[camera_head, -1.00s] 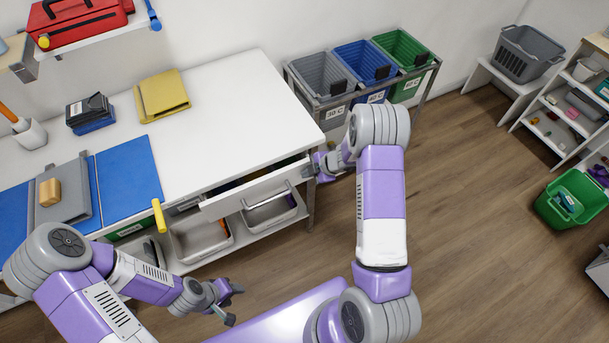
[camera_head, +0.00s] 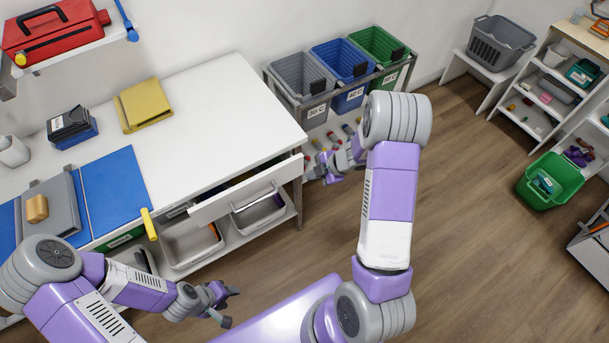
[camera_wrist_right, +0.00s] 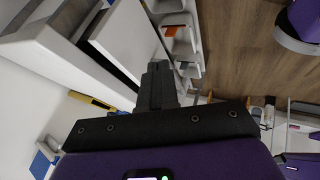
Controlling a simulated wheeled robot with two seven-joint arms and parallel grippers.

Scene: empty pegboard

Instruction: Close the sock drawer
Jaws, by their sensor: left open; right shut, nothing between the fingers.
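The drawer (camera_head: 246,192) under the white worktop (camera_head: 215,110) is partly open. A dark gap with contents too small to make out shows behind its white front. My right gripper (camera_head: 309,173) is shut and empty beside the right end of the drawer front; I cannot tell whether it touches. In the right wrist view the shut fingers (camera_wrist_right: 158,85) are close to a white panel (camera_wrist_right: 125,42) that looks like the drawer front. My left gripper (camera_head: 230,304) is open and empty, in front of the table and away from the drawer.
Grey, blue and green baskets (camera_head: 378,47) stand in a rack behind my right arm.

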